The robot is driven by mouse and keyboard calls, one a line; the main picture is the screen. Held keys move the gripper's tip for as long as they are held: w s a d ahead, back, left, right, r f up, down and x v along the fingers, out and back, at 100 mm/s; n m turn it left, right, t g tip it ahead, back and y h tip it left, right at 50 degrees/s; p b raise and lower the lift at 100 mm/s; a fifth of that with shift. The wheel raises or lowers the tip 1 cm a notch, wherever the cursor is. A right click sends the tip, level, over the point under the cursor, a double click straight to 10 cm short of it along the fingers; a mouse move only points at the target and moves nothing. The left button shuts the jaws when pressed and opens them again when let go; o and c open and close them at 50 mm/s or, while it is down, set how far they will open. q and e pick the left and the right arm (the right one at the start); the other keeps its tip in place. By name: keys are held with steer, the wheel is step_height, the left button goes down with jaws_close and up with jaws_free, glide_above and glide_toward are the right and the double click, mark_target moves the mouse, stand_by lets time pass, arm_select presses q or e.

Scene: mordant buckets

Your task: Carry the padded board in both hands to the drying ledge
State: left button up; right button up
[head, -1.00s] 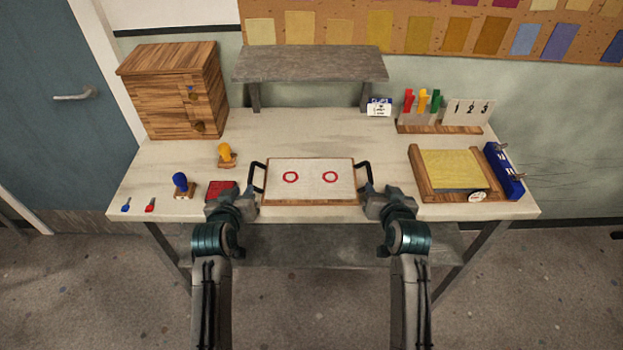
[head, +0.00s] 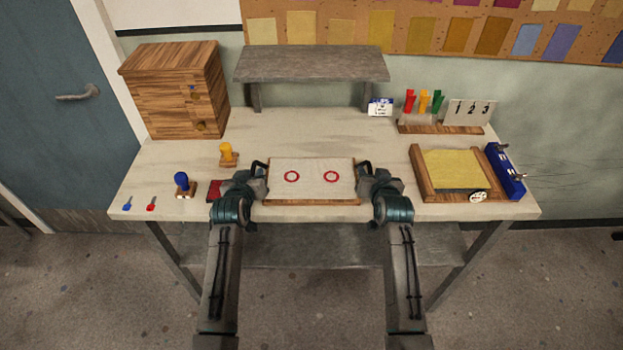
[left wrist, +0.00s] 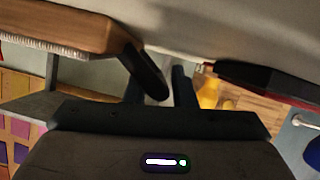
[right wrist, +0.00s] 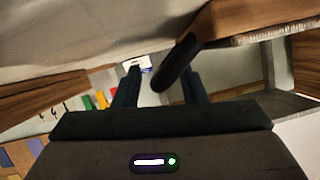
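The padded board (head: 311,185), white on a wooden base with two red rings and a black handle at each end, lies flat at the table's front middle. The drying ledge (head: 310,64), a grey raised shelf, stands at the back. My left gripper (head: 256,177) is at the board's left handle; in the left wrist view the handle (left wrist: 145,72) reaches between its spread fingers. My right gripper (head: 369,177) is at the right handle; in the right wrist view the handle (right wrist: 175,65) lies between its parted fingers, nearer one. Neither grips visibly.
A wooden cabinet (head: 172,90) stands back left. A wooden tray (head: 418,172) is at right. The ledge top and the table before it are clear.

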arm_select(q)
steer(key=shift+w+f, duration=0.3)
steer(key=shift+w, duration=0.3)
arm_select(e)
steer(key=shift+w+f, duration=0.25)
steer(key=shift+w, duration=0.35)
arm_select(q)
steer(key=shift+c, duration=0.4)
arm_select(e)
steer(key=shift+c, duration=0.5)
arm_select(q)
steer(key=c, duration=0.4)
arm_select(e)
steer(key=c, duration=0.3)
arm_select(q)
jaws_close()
arm_select(e)
jaws_close()
arm_select(q)
steer(key=shift+r, duration=0.1)
